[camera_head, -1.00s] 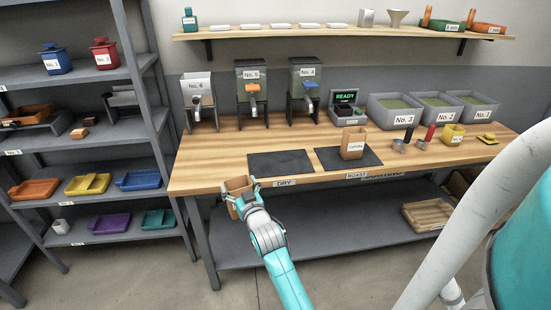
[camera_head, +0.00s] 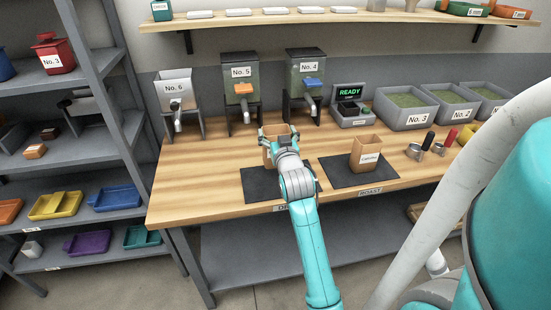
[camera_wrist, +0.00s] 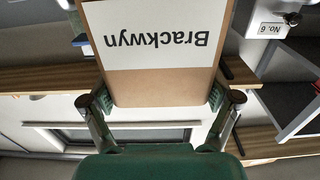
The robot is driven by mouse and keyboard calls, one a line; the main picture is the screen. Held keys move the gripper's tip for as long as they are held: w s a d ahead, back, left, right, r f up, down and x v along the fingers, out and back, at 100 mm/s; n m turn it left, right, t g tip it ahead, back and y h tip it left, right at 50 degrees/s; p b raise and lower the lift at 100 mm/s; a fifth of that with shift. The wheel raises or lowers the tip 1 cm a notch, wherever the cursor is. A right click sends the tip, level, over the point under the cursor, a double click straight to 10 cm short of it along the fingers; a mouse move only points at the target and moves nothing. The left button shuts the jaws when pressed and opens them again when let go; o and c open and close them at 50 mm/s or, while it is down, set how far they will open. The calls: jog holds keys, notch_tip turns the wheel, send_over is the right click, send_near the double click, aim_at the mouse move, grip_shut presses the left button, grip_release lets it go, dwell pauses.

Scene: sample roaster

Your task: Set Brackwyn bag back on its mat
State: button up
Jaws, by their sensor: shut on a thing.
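The brown Brackwyn bag (camera_head: 270,154) is held by my gripper (camera_head: 279,136). In the wrist view the bag (camera_wrist: 155,85) fills the top middle, its white "Brackwyn" label upside down, between the two fingers (camera_wrist: 160,101). In the head view the bag appears over the bench near the far edge of the empty left dark mat (camera_head: 257,187). My arm covers part of that mat and of the DRY label. Whether the bag touches the bench cannot be told. The right dark mat (camera_head: 338,170) by the ROAST label carries another brown bag (camera_head: 364,155).
Hoppers No. 6 (camera_head: 175,90), No. 5 (camera_head: 240,75) and No. 4 (camera_head: 306,72) stand behind the mats. A READY display unit (camera_head: 350,107), scoops (camera_head: 420,147) and green-filled bins (camera_head: 407,108) are to the right. Bare bench (camera_head: 195,180) lies left of the left mat.

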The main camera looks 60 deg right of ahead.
jog(key=shift+f, duration=3.5)
jog(key=o, duration=1)
jog(key=shift+f, duration=0.15)
jog(key=shift+o, duration=0.2)
jog(key=shift+s+a, duration=0.1)
jog(key=shift+a, duration=0.05)
jog(key=v, duration=1.1)
jog(key=shift+s+a, duration=0.25)
jog(key=shift+a, duration=0.05)
